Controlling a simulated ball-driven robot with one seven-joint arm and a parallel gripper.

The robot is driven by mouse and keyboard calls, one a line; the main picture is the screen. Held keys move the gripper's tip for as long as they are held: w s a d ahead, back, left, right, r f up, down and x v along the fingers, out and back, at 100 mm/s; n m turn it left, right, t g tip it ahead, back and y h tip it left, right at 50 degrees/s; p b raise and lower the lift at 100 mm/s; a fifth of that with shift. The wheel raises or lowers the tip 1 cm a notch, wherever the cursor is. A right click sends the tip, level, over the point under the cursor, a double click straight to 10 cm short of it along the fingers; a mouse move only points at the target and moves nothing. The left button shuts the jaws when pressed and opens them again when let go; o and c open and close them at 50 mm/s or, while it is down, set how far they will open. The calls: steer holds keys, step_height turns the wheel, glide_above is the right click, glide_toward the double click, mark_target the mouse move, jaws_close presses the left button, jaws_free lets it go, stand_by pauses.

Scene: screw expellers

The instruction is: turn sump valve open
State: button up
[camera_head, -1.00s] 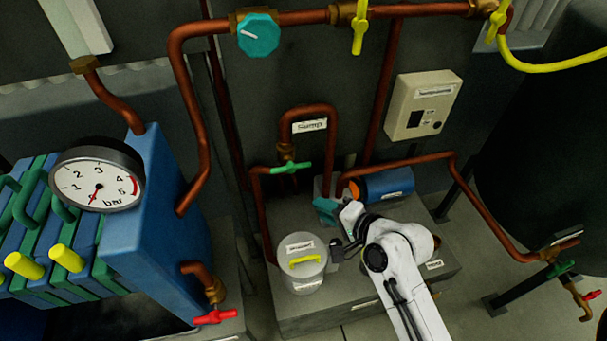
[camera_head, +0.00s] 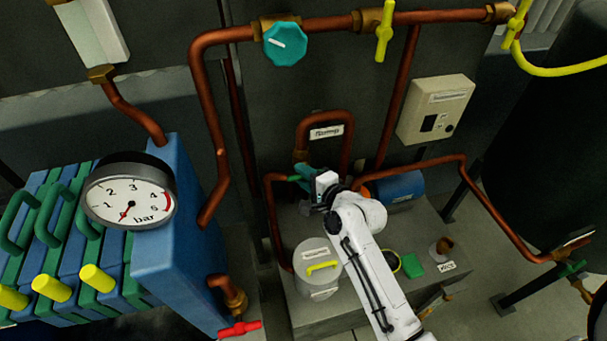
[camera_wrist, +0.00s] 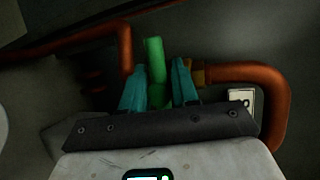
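The sump valve's green lever (camera_head: 294,178) sits on the copper pipework below the white pipe label (camera_head: 326,132). My gripper (camera_head: 306,174) is at this valve and hides most of it in the head view. In the wrist view the green lever (camera_wrist: 156,70) stands between the two teal fingers of my gripper (camera_wrist: 158,82). The fingers are apart, with a small gap visible on the lever's right side. Whether either finger touches the lever cannot be told.
A bent copper pipe (camera_wrist: 270,76) is close on the right of the fingers. A grey canister (camera_head: 317,282) with a yellow handle stands on the plinth below. A blue motor (camera_head: 398,187) lies to the right, and a switch box (camera_head: 436,108) is on the wall.

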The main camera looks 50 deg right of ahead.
steer(key=shift+w, duration=0.2)
jaws_close()
